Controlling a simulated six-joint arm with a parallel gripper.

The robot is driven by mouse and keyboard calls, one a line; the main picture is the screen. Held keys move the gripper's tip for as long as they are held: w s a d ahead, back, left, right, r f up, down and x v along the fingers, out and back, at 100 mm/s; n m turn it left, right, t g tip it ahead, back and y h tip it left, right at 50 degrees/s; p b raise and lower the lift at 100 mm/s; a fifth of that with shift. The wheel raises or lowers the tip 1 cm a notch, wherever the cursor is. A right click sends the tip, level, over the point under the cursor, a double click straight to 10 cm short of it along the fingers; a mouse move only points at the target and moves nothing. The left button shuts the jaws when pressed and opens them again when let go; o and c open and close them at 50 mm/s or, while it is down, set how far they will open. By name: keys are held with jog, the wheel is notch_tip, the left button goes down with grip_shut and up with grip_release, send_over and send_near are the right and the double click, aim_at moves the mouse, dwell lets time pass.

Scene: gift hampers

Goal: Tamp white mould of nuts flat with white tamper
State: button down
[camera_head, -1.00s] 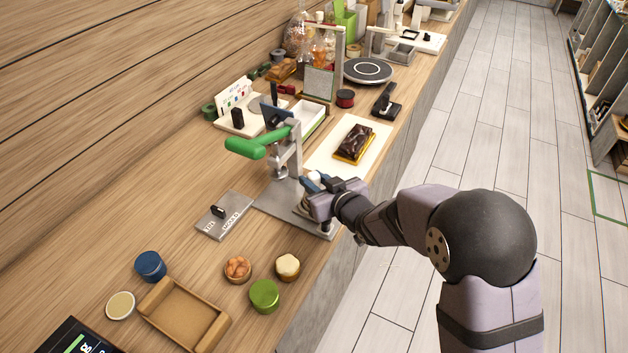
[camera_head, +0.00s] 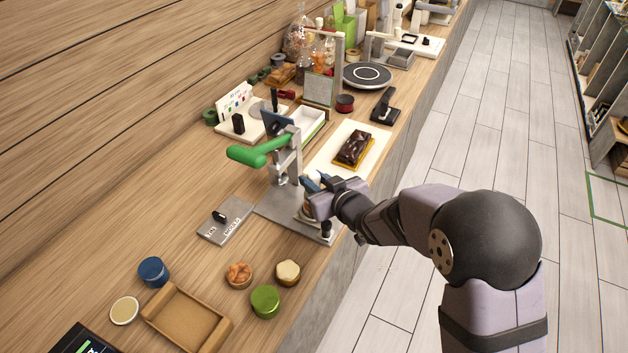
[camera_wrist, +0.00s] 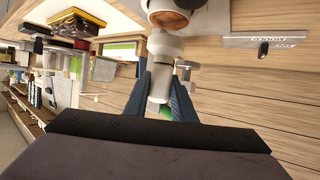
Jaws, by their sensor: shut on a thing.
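My gripper (camera_head: 316,184) is low over the grey press base at the counter's right edge. In the wrist view its blue fingers (camera_wrist: 161,90) are shut on the white tamper (camera_wrist: 160,88), around its handle. The tamper's wider white head (camera_wrist: 165,44) points away from my gripper, toward the white mould, whose brown nut filling (camera_wrist: 168,19) shows at the top edge of that view. The head overlaps the mould in the picture; I cannot tell whether they touch. In the head view my gripper hides most of the mould and tamper.
The press's green lever (camera_head: 260,152) stands just left of my gripper. A grey marked plate (camera_head: 226,220) lies left of the base. A brown tray (camera_head: 186,318) and several small tubs, one green (camera_head: 265,301), are nearer. A chocolate cake (camera_head: 353,148) lies behind on a white board.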

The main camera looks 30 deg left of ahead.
jog(key=shift+f, duration=0.1)
jog(key=shift+f+b, duration=0.35)
jog(key=shift+b, duration=0.1)
jog(key=shift+f+b, duration=0.75)
jog(key=shift+f, duration=0.1)
dwell(0.7)
jog(key=shift+s+d+f, duration=0.1)
jog(key=shift+d+f, duration=0.05)
jog(key=shift+f, duration=0.1)
dwell(0.3)
jog(key=shift+r+p, duration=1.05)
jog(key=shift+r, duration=0.55)
